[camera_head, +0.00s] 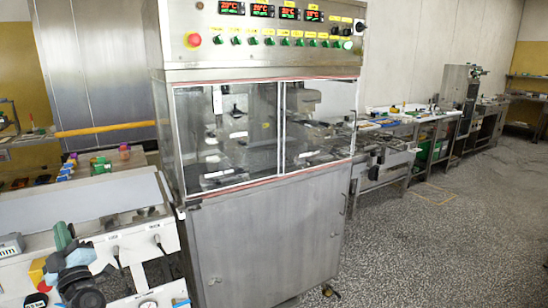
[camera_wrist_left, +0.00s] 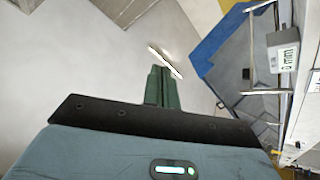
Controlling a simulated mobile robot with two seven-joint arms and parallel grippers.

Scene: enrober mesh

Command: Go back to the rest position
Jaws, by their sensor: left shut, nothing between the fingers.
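My left gripper (camera_head: 62,236) shows at the lower left of the head view, its green fingers pointing up above a dark wrist. It is in front of the white bench with gauges and cables. In the left wrist view the two green fingers (camera_wrist_left: 161,86) are pressed together with nothing between them, and pale grey surface lies behind them. My right gripper is in neither view.
A steel enrober cabinet (camera_head: 270,245) with glass doors and a control panel (camera_head: 270,40) stands in the middle. The white bench (camera_head: 85,205) is close on the left. Worktables (camera_head: 430,122) line the back right. Speckled floor (camera_head: 450,230) at the right is open.

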